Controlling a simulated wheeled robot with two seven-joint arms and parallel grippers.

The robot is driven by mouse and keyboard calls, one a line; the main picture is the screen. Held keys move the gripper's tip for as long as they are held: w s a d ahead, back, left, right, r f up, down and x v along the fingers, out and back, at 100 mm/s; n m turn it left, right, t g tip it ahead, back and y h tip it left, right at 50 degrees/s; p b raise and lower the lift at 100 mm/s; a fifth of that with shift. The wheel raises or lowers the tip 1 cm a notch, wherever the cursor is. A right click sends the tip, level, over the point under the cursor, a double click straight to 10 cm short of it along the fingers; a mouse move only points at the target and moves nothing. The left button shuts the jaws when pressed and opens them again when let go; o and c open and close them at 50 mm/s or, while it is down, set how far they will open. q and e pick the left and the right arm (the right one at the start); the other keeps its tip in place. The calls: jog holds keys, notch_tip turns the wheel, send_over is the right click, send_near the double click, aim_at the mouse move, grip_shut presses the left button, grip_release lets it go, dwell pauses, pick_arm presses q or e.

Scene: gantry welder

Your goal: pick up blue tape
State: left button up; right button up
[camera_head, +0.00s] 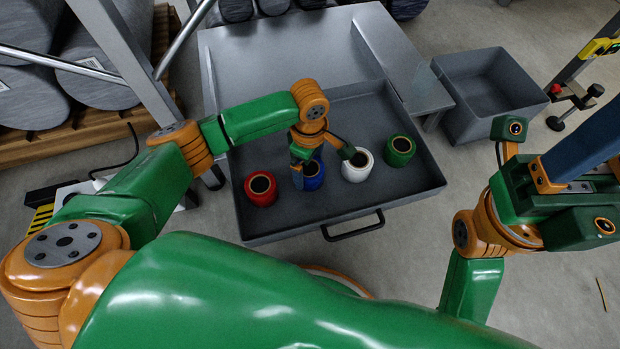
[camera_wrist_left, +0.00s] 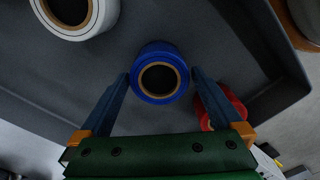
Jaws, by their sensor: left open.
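The blue tape (camera_head: 313,180) is a roll standing on end in the grey drawer tray, between the red and white rolls. My left gripper (camera_head: 324,166) is open above it, with one finger on each side in the head view. In the left wrist view the blue tape (camera_wrist_left: 160,96) lies between the two open fingers of my left gripper (camera_wrist_left: 160,74), its hollow core facing the camera. I cannot tell whether the fingers touch it. My right gripper (camera_head: 560,190) is partly in view at the right edge, and its fingertips are not clear.
A red roll (camera_head: 261,190), a white roll (camera_head: 356,168) and a green roll (camera_head: 400,151) stand in the same drawer tray (camera_head: 425,185), which has a raised rim and a front handle (camera_head: 352,231). An empty grey bin (camera_head: 490,90) stands to the right.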

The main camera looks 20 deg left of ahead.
pick_arm(q)
jog(key=shift+f, duration=0.6)
jog(key=shift+r, duration=0.1)
jog(key=c, duration=1.2)
